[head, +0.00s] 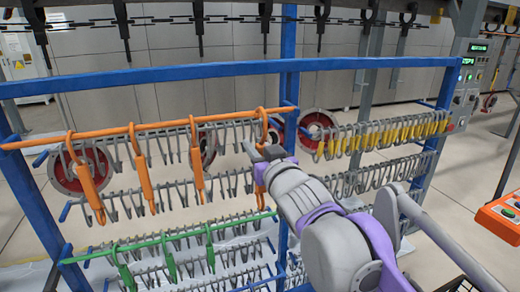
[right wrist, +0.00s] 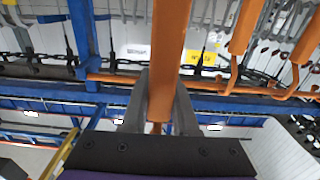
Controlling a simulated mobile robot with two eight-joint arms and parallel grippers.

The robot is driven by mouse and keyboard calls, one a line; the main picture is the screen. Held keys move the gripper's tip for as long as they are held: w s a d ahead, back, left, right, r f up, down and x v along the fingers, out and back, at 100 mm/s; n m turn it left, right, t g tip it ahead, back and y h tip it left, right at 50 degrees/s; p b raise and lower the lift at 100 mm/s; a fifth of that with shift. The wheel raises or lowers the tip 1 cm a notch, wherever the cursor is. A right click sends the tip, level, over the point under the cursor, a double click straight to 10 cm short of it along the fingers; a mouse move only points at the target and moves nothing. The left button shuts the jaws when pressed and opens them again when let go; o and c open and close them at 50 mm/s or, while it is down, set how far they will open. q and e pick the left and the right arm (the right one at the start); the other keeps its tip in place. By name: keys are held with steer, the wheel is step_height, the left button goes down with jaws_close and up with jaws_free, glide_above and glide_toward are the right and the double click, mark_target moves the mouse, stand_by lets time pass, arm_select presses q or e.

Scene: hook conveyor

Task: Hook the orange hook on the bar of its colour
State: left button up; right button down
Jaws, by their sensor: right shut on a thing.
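The orange bar (head: 110,131) runs across the upper left of the blue rack, with several orange hooks hanging from it, such as one at its left end (head: 88,182). My right gripper (head: 263,154) is shut on an orange hook (head: 261,174) near the bar's right end. That hook is roughly upright and its curved top overlaps the bar; I cannot tell whether it rests on it. In the right wrist view the held hook's shank (right wrist: 170,40) passes between the fingers, and the orange bar (right wrist: 240,88) lies behind. My left gripper is not in view.
A green bar (head: 190,235) with green hooks sits lower on the rack. Grey hooks fill other rows, and yellow-marked hooks (head: 385,135) hang at right. The blue frame (head: 200,72) and its upright (head: 287,50) stand close to my gripper. Dark conveyor hooks (head: 199,35) hang overhead.

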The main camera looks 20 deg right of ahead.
steer(key=w+f, duration=0.3)
steer(key=w, duration=0.8)
steer(key=shift+w+a+f, duration=0.2)
steer(key=shift+w+f, duration=0.05)
steer(key=shift+w, duration=0.15)
stand_by(0.6)
stand_by(0.3)
steer(key=c, duration=0.6)
jaws_free()
steer(key=shift+s, duration=0.1)
